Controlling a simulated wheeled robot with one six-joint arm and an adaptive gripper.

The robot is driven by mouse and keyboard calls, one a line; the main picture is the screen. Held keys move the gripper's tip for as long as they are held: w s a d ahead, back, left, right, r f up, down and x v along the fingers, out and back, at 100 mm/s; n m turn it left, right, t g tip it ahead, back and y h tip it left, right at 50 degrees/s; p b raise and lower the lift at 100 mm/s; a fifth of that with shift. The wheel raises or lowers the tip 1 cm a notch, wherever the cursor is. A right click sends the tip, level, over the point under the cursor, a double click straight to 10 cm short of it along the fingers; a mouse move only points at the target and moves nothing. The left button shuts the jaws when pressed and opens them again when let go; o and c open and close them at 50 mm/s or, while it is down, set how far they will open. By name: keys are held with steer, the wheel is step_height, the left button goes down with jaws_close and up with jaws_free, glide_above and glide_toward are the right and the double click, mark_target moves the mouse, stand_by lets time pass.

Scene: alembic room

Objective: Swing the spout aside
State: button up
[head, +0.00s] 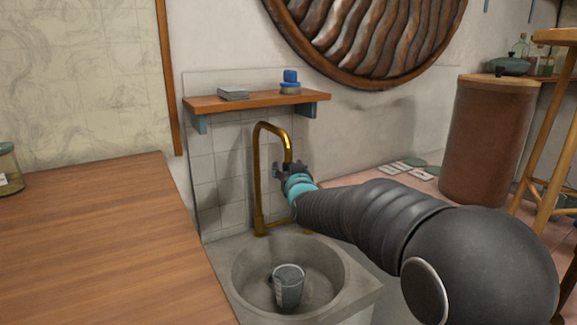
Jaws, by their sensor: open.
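The brass spout (256,170) rises at the back of the stone sink (235,285) and bends over at the top, its free end pointing down to the right. My gripper (283,170) is open at the downturned end of the spout. The fingers overlap the spout's tip in this view, and I cannot tell whether they touch it. A grey metal cup (289,287) stands in the sink basin, below and in front of the spout.
A wooden shelf (250,101) on the wall above the spout holds a grey stack (232,93) and a blue-topped jar (290,80). A wooden counter (100,245) lies left of the sink. A brown drum (488,140) and a wooden stool (560,150) stand at right.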

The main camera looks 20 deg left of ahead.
steer(key=shift+w+a, duration=0.15)
steer(key=shift+w, duration=0.15)
jaws_close()
